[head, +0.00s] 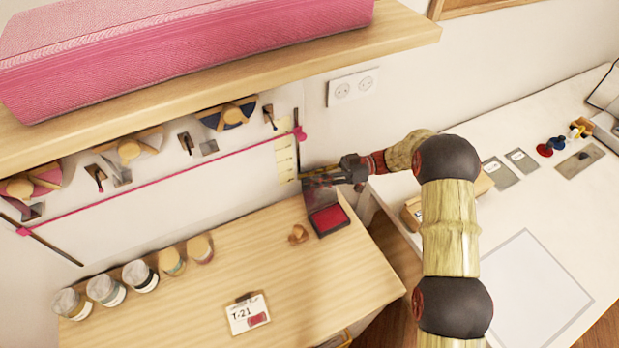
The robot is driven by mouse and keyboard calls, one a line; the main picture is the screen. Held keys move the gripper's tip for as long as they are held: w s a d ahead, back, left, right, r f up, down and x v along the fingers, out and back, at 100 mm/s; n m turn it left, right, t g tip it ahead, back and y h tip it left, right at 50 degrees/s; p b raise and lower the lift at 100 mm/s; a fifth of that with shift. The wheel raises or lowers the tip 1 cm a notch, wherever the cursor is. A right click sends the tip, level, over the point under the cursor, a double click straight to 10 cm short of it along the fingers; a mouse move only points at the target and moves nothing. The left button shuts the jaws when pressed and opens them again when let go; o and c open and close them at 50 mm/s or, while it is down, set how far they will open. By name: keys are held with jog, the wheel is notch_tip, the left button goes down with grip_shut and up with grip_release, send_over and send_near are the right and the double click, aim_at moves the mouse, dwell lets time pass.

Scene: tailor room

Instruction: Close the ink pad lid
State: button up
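The ink pad (329,220) lies on the wooden table near its back right edge. Its red pad is uncovered in a dark case. A greyish panel, which looks like the raised lid (318,197), stands up at the far side of the pad. My gripper (308,179) reaches in from the right and points left, just above and behind the lid. The gripper is small and dark here, so its finger gap is unclear. I cannot tell whether it touches the lid.
A wooden stamp (298,234) stands left of the pad. Several jars (140,276) line the table's left, and a T-21 card (248,314) lies at the front. A shelf (230,70) overhangs the back. A white table (530,230) is at right.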

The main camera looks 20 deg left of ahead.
grip_shut()
dwell(0.6)
